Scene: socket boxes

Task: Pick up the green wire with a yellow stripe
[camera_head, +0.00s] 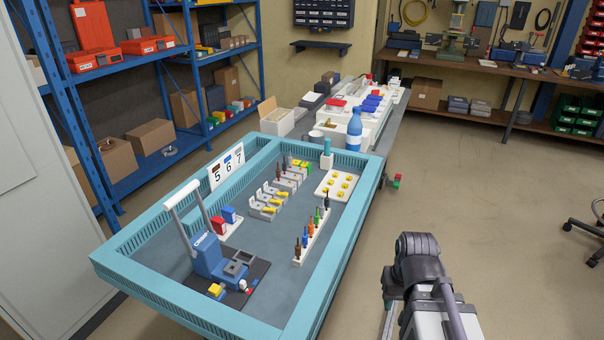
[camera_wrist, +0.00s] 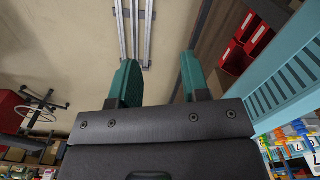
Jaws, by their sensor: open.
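A white strip (camera_head: 311,237) on the right side of the teal-rimmed tray holds several small upright pieces with dark tops, in brown, orange, green and blue tones. The green piece (camera_head: 317,217) stands toward the strip's far end; it may be the green wire, but a yellow stripe is too small to make out. My gripper (camera_wrist: 158,72) shows in the wrist view with its two teal fingers apart and nothing between them. My arm is at the lower right of the head view, outside the tray and well away from the strip.
The tray's teal rim (camera_head: 338,269) lies between my arm and the strip. Inside are a blue press-like tool (camera_head: 211,257), a row of grey boxes (camera_head: 263,209) and a white plate (camera_head: 338,185) with yellow pieces. A blue bottle (camera_head: 354,135) stands beyond.

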